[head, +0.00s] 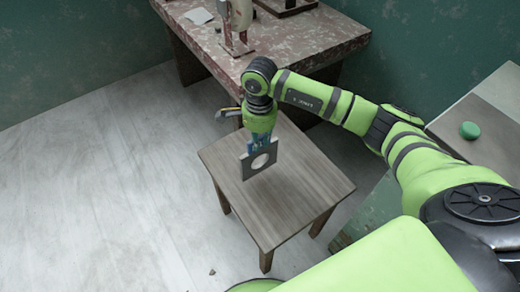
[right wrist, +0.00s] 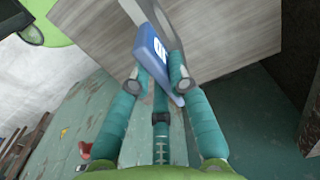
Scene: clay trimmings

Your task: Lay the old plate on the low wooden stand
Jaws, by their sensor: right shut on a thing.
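The old plate (head: 247,166) is a dark grey square with a round hole. In the head view it hangs upright over the low wooden stand (head: 305,185), a brown square top on legs. My right gripper (head: 260,133), pointing down, is shut on the plate's upper part, where blue shows. In the right wrist view, the teal fingers (right wrist: 158,82) close on a blue piece (right wrist: 153,48) with white marks. I cannot tell whether the plate's lower edge touches the stand. My left gripper is not in view.
A worn reddish table (head: 290,42) with a machine (head: 238,22) stands behind the stand. At right, a grey surface (head: 485,130) bears a green round thing (head: 469,130). The stand's visible top is otherwise bare. Pale floor (head: 100,170) lies open at left.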

